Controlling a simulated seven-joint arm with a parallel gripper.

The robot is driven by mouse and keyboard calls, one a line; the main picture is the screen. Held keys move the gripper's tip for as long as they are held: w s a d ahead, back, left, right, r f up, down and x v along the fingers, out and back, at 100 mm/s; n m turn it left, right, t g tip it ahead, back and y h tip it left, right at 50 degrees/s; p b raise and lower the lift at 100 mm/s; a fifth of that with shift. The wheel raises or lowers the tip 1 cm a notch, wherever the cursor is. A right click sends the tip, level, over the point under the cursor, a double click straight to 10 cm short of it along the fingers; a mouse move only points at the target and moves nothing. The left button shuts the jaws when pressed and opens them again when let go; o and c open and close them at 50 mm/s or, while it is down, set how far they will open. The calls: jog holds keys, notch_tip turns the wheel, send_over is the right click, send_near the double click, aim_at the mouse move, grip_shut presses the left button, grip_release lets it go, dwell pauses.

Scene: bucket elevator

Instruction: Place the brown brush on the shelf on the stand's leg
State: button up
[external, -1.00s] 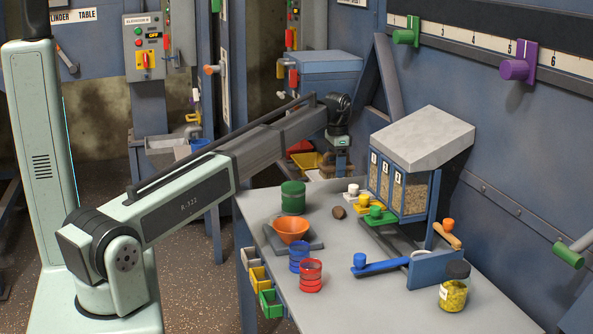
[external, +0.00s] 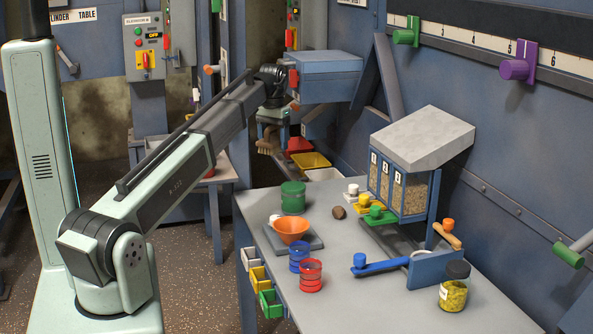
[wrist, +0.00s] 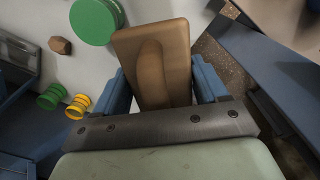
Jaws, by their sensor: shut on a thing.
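My gripper (external: 272,117) is raised beyond the back left of the grey table, shut on the brown brush (external: 268,142). The brush hangs below the jaws with its bristles downward, touching nothing else that I can see. In the wrist view the brush (wrist: 152,48) sits between the two blue fingers (wrist: 162,82). I cannot clearly pick out the shelf on the stand's leg; my arm hides part of the area behind it.
Red (external: 299,145), yellow (external: 311,160) and white trays stand right of the brush, below a blue box (external: 325,65). The table (external: 345,285) holds a green canister (external: 293,197), an orange bowl (external: 291,229), jars and a hopper (external: 420,140).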

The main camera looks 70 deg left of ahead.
jog(key=s+a+r+n, duration=0.15)
jog(key=s+n, duration=0.25)
jog(key=s, duration=0.4)
jog(key=s+r+n, duration=0.2)
jog(key=s+n, duration=0.2)
jog(key=s, duration=0.4)
jog(key=s+a+r+n, duration=0.1)
jog(key=s+r+n, duration=0.15)
jog(key=s, duration=0.55)
jog(key=s+a+f+n, duration=0.4)
jog(key=s+a, duration=0.7)
jog(key=a, duration=0.1)
jog(key=w+a+m, duration=0.5)
jog(key=w+a, duration=0.9)
jog(key=a, duration=0.2)
jog(key=shift+d+f, duration=0.1)
jog(key=shift+f, duration=5)
jog(key=shift+f, duration=0.15)
jog(key=o, duration=1.1)
jog(key=shift+o, duration=0.2)
